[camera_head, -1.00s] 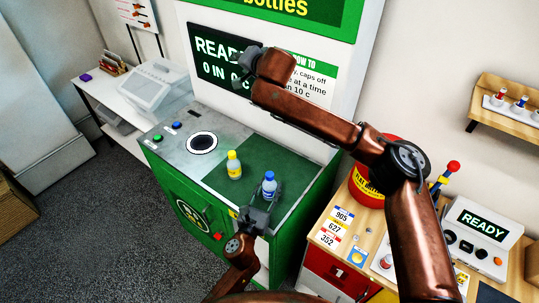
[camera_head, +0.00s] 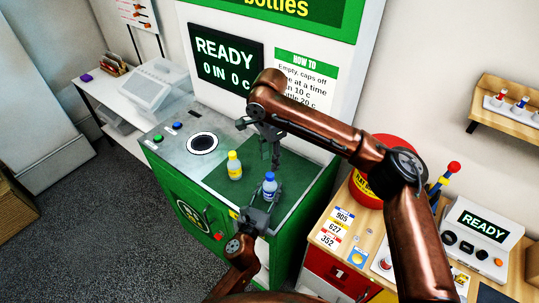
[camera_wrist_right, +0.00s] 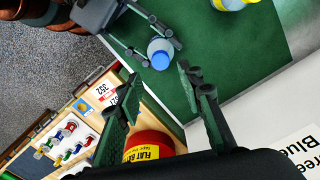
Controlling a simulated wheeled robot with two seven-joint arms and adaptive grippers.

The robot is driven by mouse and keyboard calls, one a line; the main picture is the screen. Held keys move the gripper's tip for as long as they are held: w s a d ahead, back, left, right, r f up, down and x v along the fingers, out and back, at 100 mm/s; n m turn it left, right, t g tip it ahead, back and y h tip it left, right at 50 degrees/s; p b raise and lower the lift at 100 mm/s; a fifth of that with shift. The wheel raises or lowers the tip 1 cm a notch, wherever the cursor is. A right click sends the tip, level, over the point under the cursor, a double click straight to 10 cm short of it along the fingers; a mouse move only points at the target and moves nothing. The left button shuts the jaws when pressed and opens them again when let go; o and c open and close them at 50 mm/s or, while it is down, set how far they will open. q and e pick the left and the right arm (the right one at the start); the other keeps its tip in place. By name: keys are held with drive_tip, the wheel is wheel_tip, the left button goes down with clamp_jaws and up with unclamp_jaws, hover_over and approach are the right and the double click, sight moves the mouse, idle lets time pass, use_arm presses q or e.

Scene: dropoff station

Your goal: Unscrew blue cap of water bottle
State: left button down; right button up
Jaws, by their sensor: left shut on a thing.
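The water bottle (camera_head: 269,190) with its blue cap (camera_head: 270,176) stands upright near the front right of the green counter. My left gripper (camera_head: 264,204) is shut on the bottle body from the front, below the cap. In the right wrist view the blue cap (camera_wrist_right: 160,61) faces the camera, with my left gripper's fingers (camera_wrist_right: 152,36) on either side of the bottle. My right gripper (camera_head: 258,147) is above the counter, behind and above the bottle. Its fingers (camera_wrist_right: 158,82) are spread and empty, with the cap beyond their tips, apart from them.
The round intake opening (camera_head: 202,143) is farther left on the counter. The sign wall (camera_head: 310,80) rises behind. A red bucket (camera_head: 366,185) and a wooden table (camera_head: 350,228) are at the right.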

sight(270, 175)
use_arm(q)
drive_tip(key=shift+f, duration=0.1)
use_arm(e)
wheel_tip(270, 175, down, 7)
drive_tip(key=shift+f, duration=0.1)
drive_tip(key=shift+c, duration=0.6)
clamp_jaws()
